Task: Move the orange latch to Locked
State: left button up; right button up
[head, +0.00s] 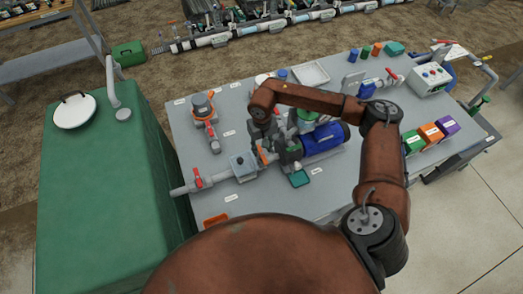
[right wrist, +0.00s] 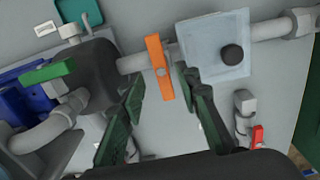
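The orange latch (right wrist: 159,67) is a flat lever on a grey pipe between a dark pump body and a pale square box. In the right wrist view it lies across the pipe. In the head view a small part of the orange latch (head: 262,156) shows below my right gripper (head: 264,140). In the right wrist view my right gripper (right wrist: 161,80) is open, one dark green finger on each side of the latch, with gaps visible to both. I cannot read a Locked mark. My left gripper is not in view.
The pump has a blue motor (head: 323,138) close to the right of my gripper. A red-handled valve (head: 197,178) sits on the pipe to the left. A green cabinet (head: 60,200) stands left of the grey table (head: 310,205). The table's front is partly clear.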

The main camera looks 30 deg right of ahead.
aim_at(262, 156)
jog(key=shift+f, duration=1.15)
jog(key=shift+c, duration=0.5)
grip_shut()
